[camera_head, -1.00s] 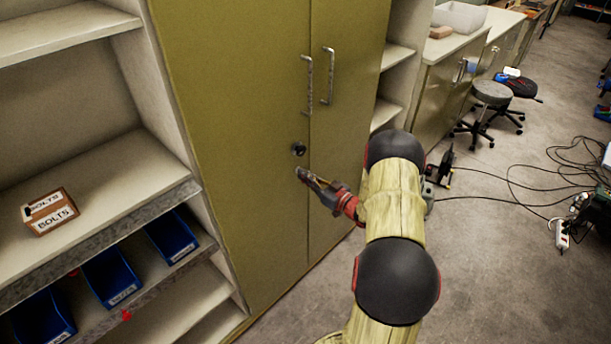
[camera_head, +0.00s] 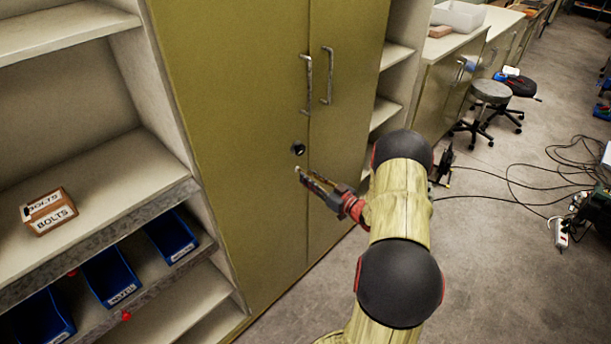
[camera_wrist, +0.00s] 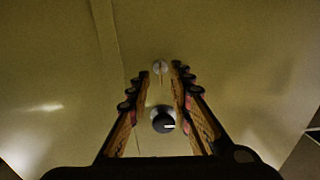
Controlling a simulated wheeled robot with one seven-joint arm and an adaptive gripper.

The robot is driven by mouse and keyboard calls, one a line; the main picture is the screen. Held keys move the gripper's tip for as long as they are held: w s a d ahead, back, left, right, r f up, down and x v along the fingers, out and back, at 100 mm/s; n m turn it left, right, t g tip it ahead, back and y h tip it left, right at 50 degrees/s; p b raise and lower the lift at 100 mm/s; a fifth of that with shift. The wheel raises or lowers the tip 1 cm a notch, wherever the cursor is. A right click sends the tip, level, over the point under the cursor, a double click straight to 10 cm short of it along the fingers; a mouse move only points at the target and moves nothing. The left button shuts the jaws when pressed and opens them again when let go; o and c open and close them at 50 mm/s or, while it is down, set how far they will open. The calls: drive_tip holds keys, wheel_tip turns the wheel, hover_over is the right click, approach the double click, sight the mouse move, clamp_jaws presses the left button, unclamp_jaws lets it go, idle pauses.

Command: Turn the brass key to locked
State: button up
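The brass key (camera_wrist: 160,76) shows in the wrist view as a thin upright strip on a round silver lock face (camera_wrist: 160,66) in the olive cabinet door. In the head view the lock is a small pale spot (camera_head: 297,170) at my fingertips, and the key cannot be made out there. My gripper (camera_wrist: 161,70) is open, with one finger on each side of the key and a gap on both sides. It also shows in the head view (camera_head: 306,177), close to the door. Whether the fingertips touch the door I cannot tell.
A black round knob (camera_wrist: 163,121) with a white mark is near the lock; in the head view it is above it (camera_head: 298,149). Two metal handles (camera_head: 327,75) stand out higher up. Shelves with a bolts box (camera_head: 48,211) and blue bins (camera_head: 110,274) are left.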

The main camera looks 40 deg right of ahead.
drive_tip(key=s, duration=0.9)
drive_tip(key=shift+s+d, duration=0.25)
drive_tip(key=shift+d, duration=0.05)
drive_tip(key=shift+f, duration=0.15)
